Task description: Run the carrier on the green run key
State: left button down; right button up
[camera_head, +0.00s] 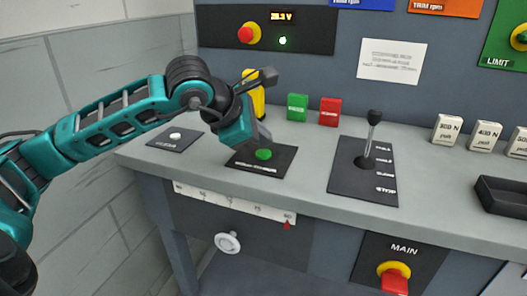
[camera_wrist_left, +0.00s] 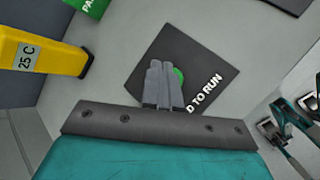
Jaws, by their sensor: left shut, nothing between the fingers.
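The green run key (camera_head: 263,154) is a round button on a black plate on the grey bench. In the left wrist view the green key (camera_wrist_left: 179,76) is partly hidden behind the fingers, with "D TO RUN" readable on its plate. My left gripper (camera_head: 264,139) is shut and empty, its fingertips pointing down at the key. In the wrist view the shut fingertips (camera_wrist_left: 160,66) overlap the key's edge. I cannot tell whether they touch it or whether it is pressed. No carrier can be made out. My right gripper cannot be identified in either view.
A yellow block (camera_head: 257,101) stands close behind my left gripper, with green (camera_head: 297,107) and red (camera_head: 329,111) blocks to its right. A black-knobbed lever (camera_head: 373,132) rises further right. A white button (camera_head: 175,136) lies left. A red MAIN switch (camera_head: 394,276) is below.

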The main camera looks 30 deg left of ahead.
aim_at(261, 155)
pick_arm(q)
jog(key=shift+r+p, duration=1.75)
jog(key=shift+r, duration=0.8)
jog(key=shift+f, duration=0.1)
